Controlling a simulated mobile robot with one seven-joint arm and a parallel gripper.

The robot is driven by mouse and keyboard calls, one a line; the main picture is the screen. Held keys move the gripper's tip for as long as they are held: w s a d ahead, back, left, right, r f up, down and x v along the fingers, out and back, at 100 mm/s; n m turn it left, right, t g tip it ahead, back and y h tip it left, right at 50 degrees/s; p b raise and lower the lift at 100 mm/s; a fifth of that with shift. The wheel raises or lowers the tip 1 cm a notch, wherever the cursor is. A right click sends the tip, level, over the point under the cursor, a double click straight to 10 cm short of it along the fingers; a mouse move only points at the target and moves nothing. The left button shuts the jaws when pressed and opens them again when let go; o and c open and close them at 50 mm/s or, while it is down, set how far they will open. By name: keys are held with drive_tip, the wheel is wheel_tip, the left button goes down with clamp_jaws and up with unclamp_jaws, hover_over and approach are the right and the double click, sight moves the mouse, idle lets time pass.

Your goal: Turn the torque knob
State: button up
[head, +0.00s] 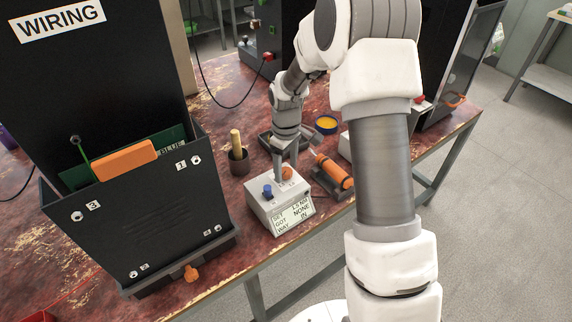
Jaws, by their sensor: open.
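A pale grey box (275,212) stands on the red-brown bench. It has a small display (292,216) reading SET 1.5 NM, GOT NONE and WAY IN. On its top are a blue knob (267,191) at the left and a round orange knob (287,173) further right. Their labels are too small to read, so I cannot tell which is the torque knob. My gripper (285,168) points down over the box top with its fingers open, close to the orange knob. I cannot tell whether they touch it. The blue knob is clear of the fingers.
An orange screwdriver-like tool (334,172) lies in a dark cradle right of the box. A dark cup (239,160) with a wooden handle stands behind left. A tall black WIRING panel (140,210) fills the left. An orange piece (191,273) lies at the front edge.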

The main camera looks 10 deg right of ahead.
sight(286, 170)
wheel_tip(286, 170, up, 18)
drive_tip(key=p, duration=0.2)
drive_tip(key=shift+f, duration=0.25)
drive_tip(key=s+r+m+t+p, duration=0.2)
drive_tip(key=s+r+m+t, duration=0.15)
drive_tip(key=s+r, duration=0.8)
drive_tip(key=s+r+m+t+p, duration=0.1)
drive_tip(key=s+m, duration=0.3)
drive_tip(key=s, duration=1.1)
drive_tip(key=shift+r+m+t+p, duration=0.35)
drive_tip(key=shift+r+t+p, duration=0.1)
drive_tip(key=shift+t, duration=0.1)
drive_tip(key=shift+d, duration=0.25)
